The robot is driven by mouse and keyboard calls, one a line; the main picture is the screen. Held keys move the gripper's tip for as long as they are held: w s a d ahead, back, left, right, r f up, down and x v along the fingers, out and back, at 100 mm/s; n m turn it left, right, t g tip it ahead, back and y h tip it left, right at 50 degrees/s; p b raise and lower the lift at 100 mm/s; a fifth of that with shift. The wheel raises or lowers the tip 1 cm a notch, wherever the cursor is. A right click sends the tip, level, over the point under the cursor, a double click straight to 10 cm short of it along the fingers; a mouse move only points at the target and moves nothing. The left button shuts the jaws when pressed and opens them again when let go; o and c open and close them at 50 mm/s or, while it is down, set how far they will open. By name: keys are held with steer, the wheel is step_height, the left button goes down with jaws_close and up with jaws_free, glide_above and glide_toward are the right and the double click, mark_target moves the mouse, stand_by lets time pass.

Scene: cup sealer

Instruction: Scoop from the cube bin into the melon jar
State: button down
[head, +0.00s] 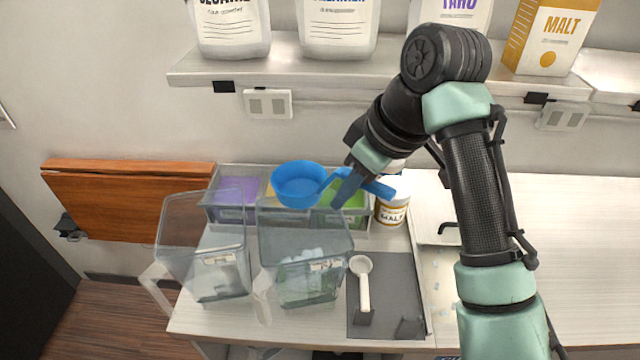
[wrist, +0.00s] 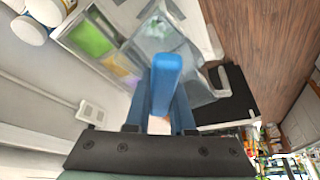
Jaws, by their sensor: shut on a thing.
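My gripper (head: 350,184) is shut on the handle of a blue scoop (head: 299,187), which is held over the bins with its bowl to the left, opening upward. The bowl looks empty. The blue handle (wrist: 165,80) fills the middle of the wrist view. Below the scoop stand two clear jugs with handles. The right jug (head: 305,240) shows pale cube-like pieces low down; the left jug (head: 200,215) shows greyish contents. Behind them a clear divided bin (head: 213,212) has purple, yellow and green sections, partly hidden by the scoop. I cannot tell which is the melon jar.
A malt jar (head: 392,209) is right of the divided bin. A shelf (head: 330,67) with large containers runs along the wall above. The counter (head: 560,235) is clear at right.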

mark_target(385, 188)
steer(key=s+d+r+p, duration=0.2)
steer(key=d+r+p, duration=0.1)
steer(key=shift+s+d+p, duration=0.2)
steer(key=shift+p, duration=0.1)
steer(key=shift+s+d+r+p, duration=0.1)
steer(key=shift+s+d+p, duration=0.15)
steer(key=shift+d+p, duration=0.1)
